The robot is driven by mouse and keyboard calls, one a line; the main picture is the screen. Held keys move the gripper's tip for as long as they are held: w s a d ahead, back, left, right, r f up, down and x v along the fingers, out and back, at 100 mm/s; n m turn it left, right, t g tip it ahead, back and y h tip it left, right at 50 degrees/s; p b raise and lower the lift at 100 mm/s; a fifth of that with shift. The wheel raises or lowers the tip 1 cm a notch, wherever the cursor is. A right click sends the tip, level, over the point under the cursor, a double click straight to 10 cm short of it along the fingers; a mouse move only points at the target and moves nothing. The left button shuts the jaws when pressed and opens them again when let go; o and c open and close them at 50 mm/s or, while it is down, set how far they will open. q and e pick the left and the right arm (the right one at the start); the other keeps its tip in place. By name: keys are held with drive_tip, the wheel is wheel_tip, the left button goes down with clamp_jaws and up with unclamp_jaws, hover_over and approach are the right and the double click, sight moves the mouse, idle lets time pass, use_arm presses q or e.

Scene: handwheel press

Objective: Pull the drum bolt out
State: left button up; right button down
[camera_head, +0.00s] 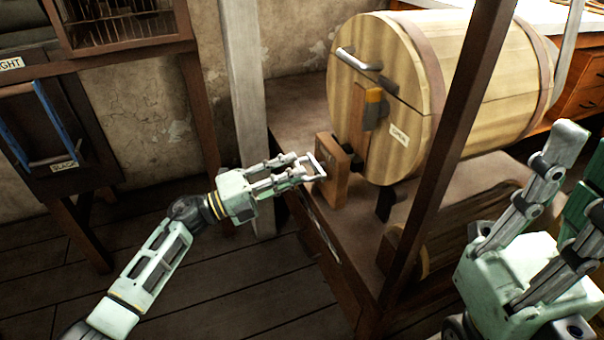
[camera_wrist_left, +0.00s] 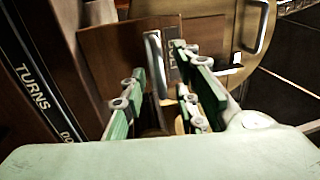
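The drum bolt's grey metal loop handle (camera_head: 317,166) sticks out of a wooden block (camera_head: 333,172) below the drum's round end. My left gripper (camera_head: 298,170) is at the handle, with its fingers pointing toward the block. In the left wrist view the handle (camera_wrist_left: 154,62) stands upright between the two green fingers, with a visible gap between them. The left gripper is open; I cannot tell whether either finger touches the handle. The bolt's shaft is hidden in the block. My right gripper (camera_head: 572,172) is open and empty at the right edge, away from the drum.
The wooden drum (camera_head: 470,75) lies on a wooden stand, with a metal handle (camera_head: 359,58) on its end face. A dark post (camera_head: 452,150) crosses in front of the drum. A pale post (camera_head: 246,90) stands behind my left gripper. Cabinets are at left; open floor lies below.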

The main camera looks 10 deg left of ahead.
sight(326, 164)
use_arm(q)
drive_tip(key=shift+x, duration=1.3)
clamp_jaws()
